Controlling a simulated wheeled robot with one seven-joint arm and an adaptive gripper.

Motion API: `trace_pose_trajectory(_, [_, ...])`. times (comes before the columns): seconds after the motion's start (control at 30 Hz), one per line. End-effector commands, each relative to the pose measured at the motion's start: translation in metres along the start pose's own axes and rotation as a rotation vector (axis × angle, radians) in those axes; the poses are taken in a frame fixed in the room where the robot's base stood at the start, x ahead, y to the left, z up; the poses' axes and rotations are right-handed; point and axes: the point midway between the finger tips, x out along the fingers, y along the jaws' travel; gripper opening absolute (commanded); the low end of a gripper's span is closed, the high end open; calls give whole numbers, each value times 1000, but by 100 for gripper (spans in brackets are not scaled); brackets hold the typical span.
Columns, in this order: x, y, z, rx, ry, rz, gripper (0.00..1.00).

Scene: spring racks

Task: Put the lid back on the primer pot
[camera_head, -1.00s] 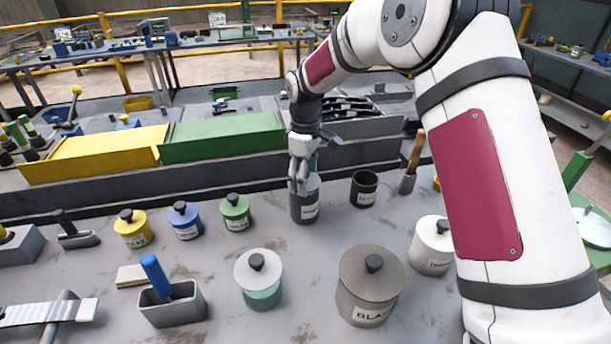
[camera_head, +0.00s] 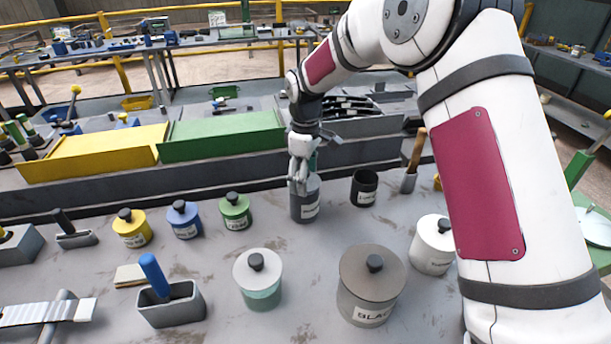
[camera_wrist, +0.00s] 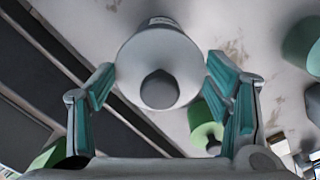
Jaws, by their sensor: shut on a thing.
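My gripper (camera_head: 301,180) points down at the back middle of the bench, over a dark grey pot (camera_head: 303,212) with a white label too small to read. In the wrist view a round grey lid (camera_wrist: 185,60) with a dark knob (camera_wrist: 160,90) lies between my fingers (camera_wrist: 160,78), which are shut on its sides. The lid is at the top of the grey pot; I cannot tell whether it is fully seated. An open black pot (camera_head: 364,190) without a lid stands just to the right, its label also unreadable.
Yellow (camera_head: 132,230), blue (camera_head: 184,221) and green (camera_head: 235,213) lidded pots stand to the left. A teal pot (camera_head: 262,298), a large brown-grey pot (camera_head: 362,300) and a white pot (camera_head: 432,247) stand nearer. A brush holder (camera_head: 172,308) is front left. A dark ledge (camera_head: 150,195) runs behind.

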Motion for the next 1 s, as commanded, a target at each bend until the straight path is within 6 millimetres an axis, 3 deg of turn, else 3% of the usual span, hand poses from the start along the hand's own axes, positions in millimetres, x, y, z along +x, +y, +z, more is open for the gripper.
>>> trace_pose_trajectory(0.47, [0,0,0,0,0,0,43])
trace_pose_trajectory(0.5, [0,0,0,0,0,0,78])
trace_pose_trajectory(0.57, [0,0,0,0,0,0,91])
trace_pose_trajectory(1.0, [0,0,0,0,0,0,100])
